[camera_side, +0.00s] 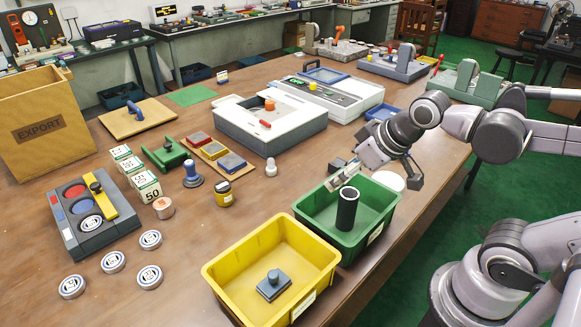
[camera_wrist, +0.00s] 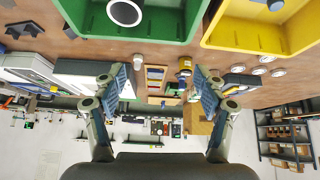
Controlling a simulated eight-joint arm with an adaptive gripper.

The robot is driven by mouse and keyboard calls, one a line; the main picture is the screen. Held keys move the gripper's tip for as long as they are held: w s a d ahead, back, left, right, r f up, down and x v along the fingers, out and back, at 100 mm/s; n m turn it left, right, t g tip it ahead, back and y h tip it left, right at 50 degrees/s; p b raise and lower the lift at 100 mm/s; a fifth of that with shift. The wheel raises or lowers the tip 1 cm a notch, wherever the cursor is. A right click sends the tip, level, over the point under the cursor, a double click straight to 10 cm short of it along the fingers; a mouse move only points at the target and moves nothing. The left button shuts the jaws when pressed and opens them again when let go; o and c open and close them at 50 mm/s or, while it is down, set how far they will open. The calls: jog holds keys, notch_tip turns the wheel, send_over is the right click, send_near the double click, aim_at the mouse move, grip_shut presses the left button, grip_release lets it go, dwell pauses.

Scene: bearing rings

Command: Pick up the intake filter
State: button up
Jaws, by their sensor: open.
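A dark hollow cylinder (camera_side: 347,208) with a pale inner rim, which looks like the intake filter, stands upright in the green bin (camera_side: 376,236). In the wrist view the same cylinder (camera_wrist: 125,13) shows at the top edge, partly cut off, inside the green bin (camera_wrist: 90,25). My gripper (camera_side: 343,173) is above the green bin, close to the cylinder's top in the side view. In the wrist view my gripper (camera_wrist: 157,82) has its two fingers wide apart with nothing held between them. The cylinder is not between the fingers there.
A yellow bin (camera_side: 222,283) with a grey knobbed block (camera_side: 273,285) stands beside the green bin. The green bin's walls surround the cylinder, with free floor around it. A white round lid (camera_side: 388,181) and a grey-white machine (camera_side: 270,128) lie behind.

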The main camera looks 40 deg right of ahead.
jog(key=w+a+r+n+g, duration=0.2)
jog(key=w+r+n, duration=0.3)
jog(key=w, duration=0.5)
jog(key=n+g, duration=0.5)
jog(key=n, duration=0.9)
send_over(223, 185)
jog(key=d, duration=0.1)
notch_tip(223, 185, down, 12)
jog(key=shift+s+d+r, duration=0.1)
jog(key=shift+d+r, duration=0.05)
jog(key=shift+a+f, duration=0.2)
jog(key=shift+f, duration=0.35)
notch_tip(223, 185, down, 6)
jog(key=shift+r, duration=0.25)
jog(key=shift+a+f, duration=0.2)
jog(key=shift+f, duration=1.1)
jog(key=shift+a+f, duration=0.15)
jog(key=shift+f, duration=1.15)
jog(key=c, duration=1.3)
